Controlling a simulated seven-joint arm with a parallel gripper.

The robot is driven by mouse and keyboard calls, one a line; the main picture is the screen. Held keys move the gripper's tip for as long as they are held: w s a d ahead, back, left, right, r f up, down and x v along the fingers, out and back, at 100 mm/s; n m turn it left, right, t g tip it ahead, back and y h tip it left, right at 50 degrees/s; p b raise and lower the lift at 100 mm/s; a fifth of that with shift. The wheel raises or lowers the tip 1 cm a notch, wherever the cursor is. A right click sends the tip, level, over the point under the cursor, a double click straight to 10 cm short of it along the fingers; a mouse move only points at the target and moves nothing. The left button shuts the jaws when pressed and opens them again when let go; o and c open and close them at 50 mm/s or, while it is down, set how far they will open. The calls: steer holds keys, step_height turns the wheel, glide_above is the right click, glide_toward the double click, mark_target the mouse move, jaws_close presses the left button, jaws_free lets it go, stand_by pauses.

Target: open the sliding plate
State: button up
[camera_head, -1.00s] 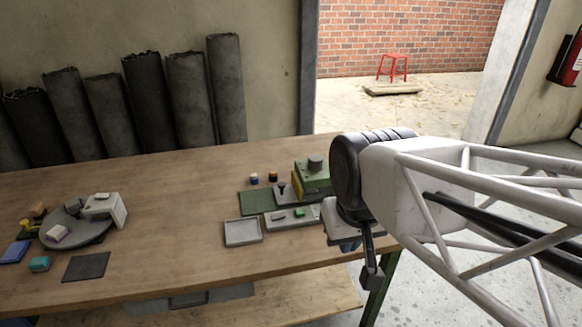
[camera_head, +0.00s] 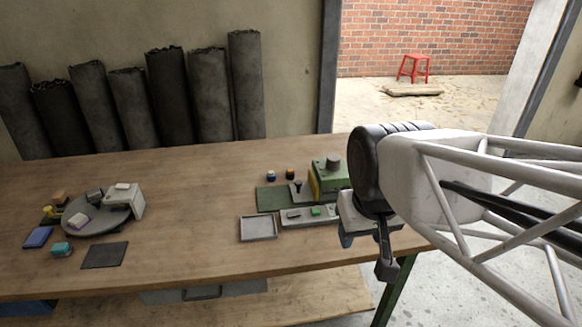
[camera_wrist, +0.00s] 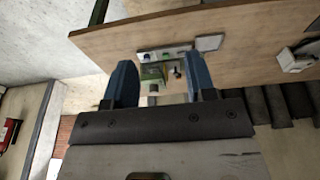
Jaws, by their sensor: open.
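A small fixture stands at the right of the table in the head view. It has a green block with a grey knob (camera_head: 331,175), a dark green plate (camera_head: 272,199) and a light grey strip (camera_head: 305,216) with a green button. I cannot tell which part is the sliding plate. My gripper (camera_head: 347,240) is mostly hidden behind my wrist, at the right of the fixture. In the wrist view my gripper (camera_wrist: 159,68) has two blue fingers spread apart with nothing held. The green block (camera_wrist: 152,75) shows between them, farther off.
A grey tray (camera_head: 258,229) lies left of the strip. At the left, a round grey disc (camera_head: 95,221) carries small blocks beside a white box (camera_head: 124,200). A dark mat (camera_head: 104,255) lies in front. The middle of the table (camera_head: 200,200) is clear. Dark rolls (camera_head: 168,95) lean behind.

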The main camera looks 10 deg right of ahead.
steer(key=shift+o, duration=0.4)
steer(key=w+r+n, duration=0.1)
steer(key=w+n, duration=0.1)
steer(key=w, duration=1.1)
steer(key=shift+w+g, duration=0.3)
steer(key=n+g, duration=0.2)
steer(key=n, duration=0.5)
glide_above(298, 182)
steer(key=f, duration=2.2)
steer(key=shift+s+d+f, duration=0.1)
steer(key=shift+s+f, duration=0.2)
steer(key=shift+w+f, duration=0.3)
steer(key=shift+f, duration=0.1)
steer(key=shift+f, duration=3.9)
jaws_close()
